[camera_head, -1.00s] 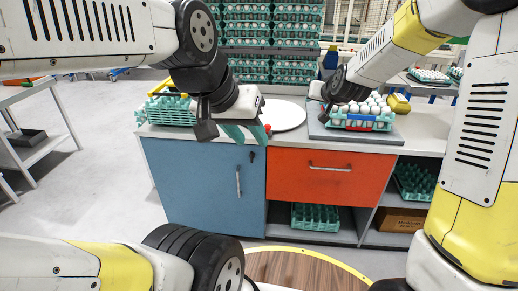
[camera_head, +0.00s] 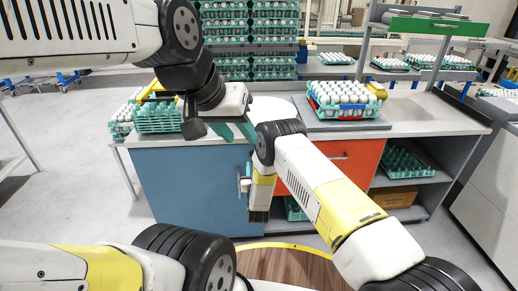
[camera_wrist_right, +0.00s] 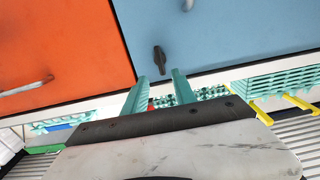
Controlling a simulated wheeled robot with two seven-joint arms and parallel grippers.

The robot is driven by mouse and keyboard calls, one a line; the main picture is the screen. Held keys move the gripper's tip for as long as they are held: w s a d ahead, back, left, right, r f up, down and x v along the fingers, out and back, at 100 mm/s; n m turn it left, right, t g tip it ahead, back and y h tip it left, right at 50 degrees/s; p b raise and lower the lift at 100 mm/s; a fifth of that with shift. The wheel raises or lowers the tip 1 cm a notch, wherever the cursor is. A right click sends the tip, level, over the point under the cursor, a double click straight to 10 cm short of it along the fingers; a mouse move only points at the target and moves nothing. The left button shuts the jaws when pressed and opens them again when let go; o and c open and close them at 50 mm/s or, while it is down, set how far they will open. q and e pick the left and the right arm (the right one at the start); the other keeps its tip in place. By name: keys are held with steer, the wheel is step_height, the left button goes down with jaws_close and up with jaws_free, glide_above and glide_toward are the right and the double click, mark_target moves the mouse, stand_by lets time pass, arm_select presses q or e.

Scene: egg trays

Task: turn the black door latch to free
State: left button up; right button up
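The black door latch (camera_wrist_right: 159,61) shows in the right wrist view on the blue door (camera_wrist_right: 225,32), near its edge with the orange drawer front. It looks upright in that picture. My right gripper (camera_wrist_right: 160,76) is open, its two teal fingers apart, with the latch just beyond and between their tips. No contact is visible. In the head view my right wrist hides the latch in front of the blue door (camera_head: 185,185), and its fingertips cannot be made out there. My left gripper (camera_head: 234,132) is open and empty above the counter's front edge.
The door's handle (camera_wrist_right: 187,5) shows at the top edge of the right wrist view. The orange drawer front (camera_head: 358,158) is beside the blue door. A filled egg tray (camera_head: 340,112) and a teal crate (camera_head: 157,118) stand on the counter (camera_head: 425,125).

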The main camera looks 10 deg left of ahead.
mark_target(252, 152)
steer(key=x, duration=0.7)
steer(key=shift+a+f, duration=0.15)
steer(key=shift+f, duration=0.05)
steer(key=shift+w, duration=0.15)
steer(key=shift+c, duration=0.4)
jaws_close()
